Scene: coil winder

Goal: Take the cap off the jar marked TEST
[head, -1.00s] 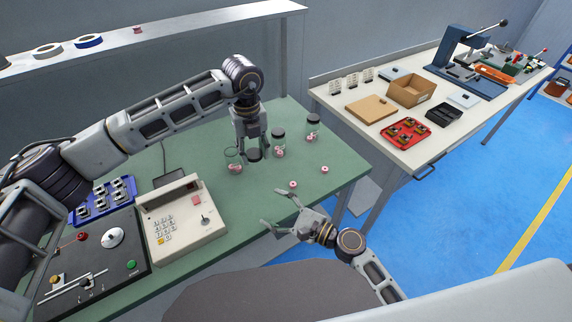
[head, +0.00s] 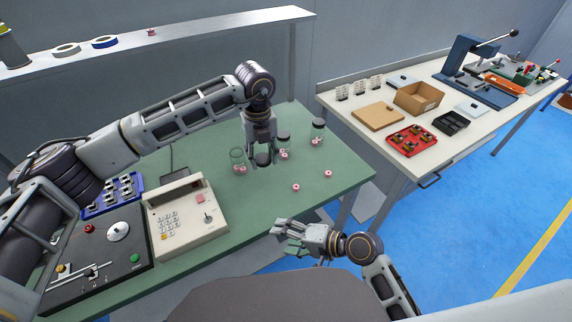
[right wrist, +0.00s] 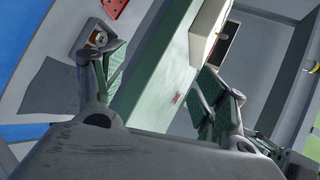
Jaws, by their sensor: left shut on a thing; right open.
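My left gripper (head: 262,158) is shut on a dark round cap (head: 263,160) above the green bench. An uncapped clear jar (head: 238,156) with pink rings at its bottom stands just left of that cap. Two jars with dark caps, a nearer jar (head: 284,147) and a farther jar (head: 318,132), stand to the right, partly behind my left gripper. No lettering on the jars is readable, so I cannot tell which is marked TEST. My right gripper (head: 280,230) is open and empty by the bench's front edge; its two fingers also show in the right wrist view (right wrist: 158,92).
A beige keypad device (head: 185,220) and a blue tray (head: 112,196) stand left. The bench's right front is mostly clear.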

